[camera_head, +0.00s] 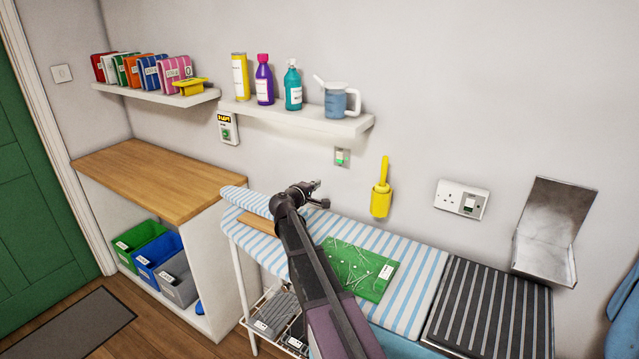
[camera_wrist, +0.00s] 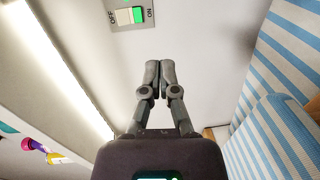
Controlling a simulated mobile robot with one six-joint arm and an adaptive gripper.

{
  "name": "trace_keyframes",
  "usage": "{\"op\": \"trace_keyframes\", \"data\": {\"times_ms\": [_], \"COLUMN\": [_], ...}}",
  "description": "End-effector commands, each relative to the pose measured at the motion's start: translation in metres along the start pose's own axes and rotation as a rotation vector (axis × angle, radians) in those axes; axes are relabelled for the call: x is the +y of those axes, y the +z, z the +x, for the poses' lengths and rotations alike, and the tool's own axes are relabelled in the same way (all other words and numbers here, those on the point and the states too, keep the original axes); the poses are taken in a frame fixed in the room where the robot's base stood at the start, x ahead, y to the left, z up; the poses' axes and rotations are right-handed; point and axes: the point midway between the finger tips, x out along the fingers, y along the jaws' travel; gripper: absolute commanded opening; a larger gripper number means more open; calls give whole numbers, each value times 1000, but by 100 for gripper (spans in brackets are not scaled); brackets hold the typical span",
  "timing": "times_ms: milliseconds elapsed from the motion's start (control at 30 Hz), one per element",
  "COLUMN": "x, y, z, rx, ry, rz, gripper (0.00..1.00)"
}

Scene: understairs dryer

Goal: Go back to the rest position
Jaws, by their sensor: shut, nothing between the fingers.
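My gripper (camera_head: 315,192) is above the far part of the striped ironing board (camera_head: 412,268), in front of the back wall and below the shelf. In the wrist view my gripper (camera_wrist: 160,72) has its two fingers together, with nothing between them. A wall switch (camera_head: 342,156) with a green rocker is on the wall just above and right of my gripper. In the wrist view the switch (camera_wrist: 127,16) shows OFF and ON labels, beyond the fingertips and apart from them. My arm hides part of the board.
A white shelf (camera_head: 345,124) with bottles and a jug (camera_head: 338,100) is above. A yellow holder (camera_head: 381,200) hangs on the wall to the right. A wooden counter (camera_head: 150,175) stands left.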

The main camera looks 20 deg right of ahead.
Motion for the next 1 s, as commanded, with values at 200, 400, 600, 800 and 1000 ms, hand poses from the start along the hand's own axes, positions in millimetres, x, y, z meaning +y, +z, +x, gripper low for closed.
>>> {"op": "trace_keyframes", "data": {"times_ms": [200,400,600,800,1000], "x": [0,0,-4,-22,-56], "y": [0,0,8,34,71], "z": [0,0,-4,-25,-65], "rx": [0,0,-12,-65,-153], "ry": [0,0,-26,-141,-347], "rz": [0,0,23,113,247], "gripper": [0,0,0,0,0]}}
